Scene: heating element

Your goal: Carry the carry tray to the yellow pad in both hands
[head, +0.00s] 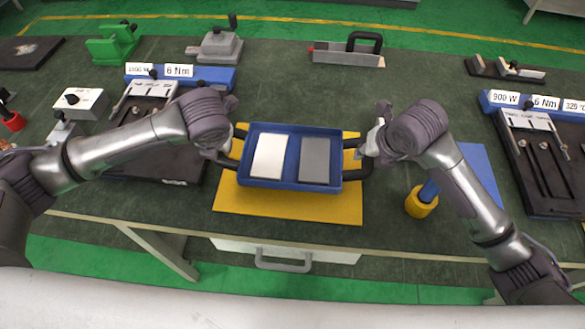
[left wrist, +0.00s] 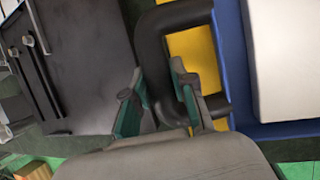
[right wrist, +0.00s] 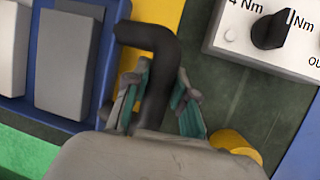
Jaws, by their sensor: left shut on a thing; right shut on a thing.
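The blue carry tray (head: 294,186) is over the yellow pad (head: 285,206) and looks level; I cannot tell whether it touches the pad. It holds a white block (head: 268,155) and a grey block (head: 314,160). My left gripper (head: 229,150) is shut on the tray's left black handle (left wrist: 152,50). My right gripper (head: 368,150) is shut on the right black handle (right wrist: 150,38). In the head view the wrists partly hide the fingers. Yellow shows below and on both sides of the tray.
A dark fixture (head: 150,150) lies left of the pad. Another fixture (head: 545,165) is at far right. The table's front edge is just below the pad.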

